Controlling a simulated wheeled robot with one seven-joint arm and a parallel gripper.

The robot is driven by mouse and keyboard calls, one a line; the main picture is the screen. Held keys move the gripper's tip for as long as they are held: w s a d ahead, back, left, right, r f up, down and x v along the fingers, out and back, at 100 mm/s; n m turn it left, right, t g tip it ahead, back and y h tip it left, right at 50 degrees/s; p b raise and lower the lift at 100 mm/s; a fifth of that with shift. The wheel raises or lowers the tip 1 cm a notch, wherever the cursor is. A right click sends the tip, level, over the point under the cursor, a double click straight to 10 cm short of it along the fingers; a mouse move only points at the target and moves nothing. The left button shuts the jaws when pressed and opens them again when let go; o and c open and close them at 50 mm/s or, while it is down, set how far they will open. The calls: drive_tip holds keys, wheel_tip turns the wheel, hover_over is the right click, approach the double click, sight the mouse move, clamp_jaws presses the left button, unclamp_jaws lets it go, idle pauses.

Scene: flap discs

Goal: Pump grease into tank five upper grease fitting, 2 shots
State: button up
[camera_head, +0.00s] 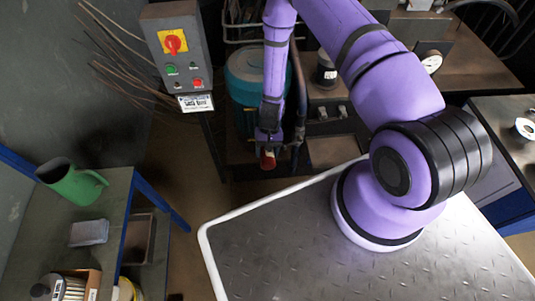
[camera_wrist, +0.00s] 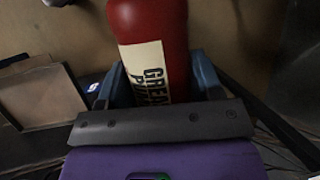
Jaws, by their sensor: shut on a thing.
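My gripper (camera_head: 268,140) points down in front of a teal tank (camera_head: 243,65), and its fingers (camera_wrist: 160,90) are shut on a red grease pump (camera_wrist: 150,20). In the head view only a small red part of the pump (camera_head: 267,161) shows below the gripper. I cannot make out a tank number or a grease fitting in either view. The pump's tip is not visible in the wrist view.
A grey control box (camera_head: 173,55) with a yellow-red switch stands left of the tank. A bench with a black canister (camera_head: 326,70) and a gauge (camera_head: 431,62) lies behind my arm.

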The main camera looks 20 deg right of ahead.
drive_tip(key=shift+w+d, duration=0.3)
drive_tip(key=shift+w, duration=0.65)
drive_tip(key=shift+w+d, duration=0.3)
drive_tip(key=shift+w, duration=0.7)
drive_tip(key=shift+w+d, duration=0.3)
drive_tip(key=shift+w, duration=0.65)
drive_tip(key=shift+w+d, duration=0.25)
drive_tip(key=shift+w, duration=0.5)
drive_tip(key=shift+w+d, duration=0.25)
drive_tip(key=shift+w, duration=0.5)
drive_tip(key=shift+s+a, duration=0.15)
drive_tip(key=shift+s, duration=0.35)
drive_tip(key=shift+s+a, duration=0.1)
drive_tip(key=shift+s, duration=0.2)
drive_tip(key=shift+w, duration=0.25)
idle(1.0)
drive_tip(key=shift+s+a, duration=0.45)
drive_tip(key=shift+s, duration=1.1)
drive_tip(key=shift+s+a, duration=0.5)
drive_tip(key=shift+s, duration=1)
drive_tip(key=shift+s+a, duration=0.45)
drive_tip(key=shift+s, duration=1.1)
